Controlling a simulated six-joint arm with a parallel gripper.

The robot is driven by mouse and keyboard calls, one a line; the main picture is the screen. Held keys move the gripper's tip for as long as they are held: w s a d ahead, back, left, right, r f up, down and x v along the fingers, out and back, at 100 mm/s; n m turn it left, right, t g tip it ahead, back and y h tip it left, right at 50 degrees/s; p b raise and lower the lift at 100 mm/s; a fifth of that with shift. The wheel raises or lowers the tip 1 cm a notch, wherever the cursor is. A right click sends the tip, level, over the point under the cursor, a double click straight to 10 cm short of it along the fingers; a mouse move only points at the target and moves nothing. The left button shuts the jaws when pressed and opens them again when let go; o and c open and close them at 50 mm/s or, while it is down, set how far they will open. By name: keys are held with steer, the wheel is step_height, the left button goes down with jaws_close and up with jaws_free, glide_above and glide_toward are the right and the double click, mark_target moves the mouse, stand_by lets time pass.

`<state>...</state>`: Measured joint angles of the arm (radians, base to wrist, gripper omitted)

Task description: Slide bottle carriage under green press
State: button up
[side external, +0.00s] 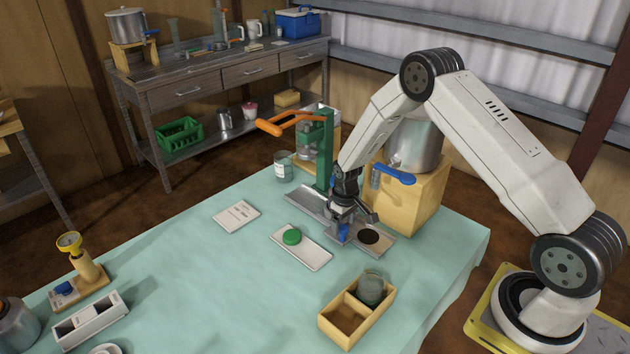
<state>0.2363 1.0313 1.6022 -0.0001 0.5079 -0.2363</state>
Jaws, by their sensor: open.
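The green press (325,155) stands upright near the far side of the table, with an orange lever (285,123) pointing left. A long grey metal track (303,204) runs from the press foot toward the lower right, with a dark round spot (369,236) near its right end. My gripper (347,222) is open and points down over the track, right of the press. A small blue part (343,231) shows at its fingertips; I cannot tell whether they touch it. The bottle carriage and any bottle on it are not clearly visible, as the gripper covers that spot.
A white tray with a green disc (292,237) lies in front of the track. A wooden box (327,322) holding a glass jar (371,288) sits at front right. A wooden stand (425,205) with a metal pot and blue-handled tap is close right of my gripper.

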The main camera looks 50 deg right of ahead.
steer(key=shift+f, duration=0.4)
jaws_close()
stand_by(1.3)
